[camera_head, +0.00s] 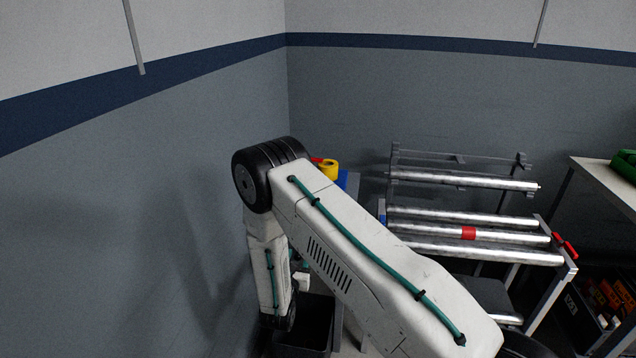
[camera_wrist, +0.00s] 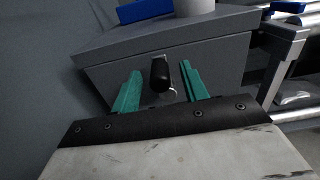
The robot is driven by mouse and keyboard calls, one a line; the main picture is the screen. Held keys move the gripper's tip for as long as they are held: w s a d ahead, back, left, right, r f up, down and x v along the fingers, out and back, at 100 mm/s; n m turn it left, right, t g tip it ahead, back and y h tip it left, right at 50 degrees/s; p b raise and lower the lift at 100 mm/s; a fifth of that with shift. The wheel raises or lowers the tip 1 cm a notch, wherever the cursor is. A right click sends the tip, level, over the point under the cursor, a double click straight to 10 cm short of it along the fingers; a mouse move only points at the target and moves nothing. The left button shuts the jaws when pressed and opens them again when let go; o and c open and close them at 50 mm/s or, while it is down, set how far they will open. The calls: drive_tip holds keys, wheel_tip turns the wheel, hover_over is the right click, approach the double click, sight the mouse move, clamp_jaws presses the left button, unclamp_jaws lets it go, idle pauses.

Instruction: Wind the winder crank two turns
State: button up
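In the wrist view, the winder crank shows as a black upright handle (camera_wrist: 160,74) with a thin bright metal piece at its lower right. It stands in front of the sloping front of a grey box-shaped housing (camera_wrist: 215,62). My gripper (camera_wrist: 160,70) has two teal fingers, spread wide, one on each side of the handle. Gaps show between the handle and both fingers, so it is not gripped. The lower part of the crank is hidden by my gripper's body. In the head view, my arm hides the crank and gripper.
A roller rack (camera_head: 475,229) with several metal rollers stands right of my arm. A yellow roll (camera_head: 328,169) shows just behind my arm. A dark bin (camera_head: 305,325) is below. A bench (camera_head: 604,184) stands at far right. The grey wall (camera_head: 180,170) is close on the left.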

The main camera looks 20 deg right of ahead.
drive_tip(key=v, duration=0.8)
idle(0.4)
drive_tip(key=shift+f, duration=0.1)
idle(0.4)
drive_tip(key=s+d+r+m+g+h, duration=0.2)
drive_tip(key=s+d+r+m+g, duration=0.3)
drive_tip(key=s+r+m+g, duration=0.25)
drive_tip(key=s+d+r+m+g+h, duration=0.3)
drive_tip(key=s+d+r+m+g, duration=0.2)
drive_tip(key=s+r+m+g, duration=0.25)
drive_tip(key=s+a+r+m+t+y, duration=0.1)
drive_tip(key=s+a+r+m+y, duration=0.1)
drive_tip(key=s+r+m+y, duration=0.5)
drive_tip(key=s+a+r+m+y, duration=0.3)
drive_tip(key=s+r+m+y, duration=0.3)
drive_tip(key=s+r, duration=0.7)
drive_tip(key=shift+s+r+m+t+y, duration=0.2)
drive_tip(key=shift+r+m+t+y, duration=0.2)
drive_tip(key=shift+r+y, duration=1.4)
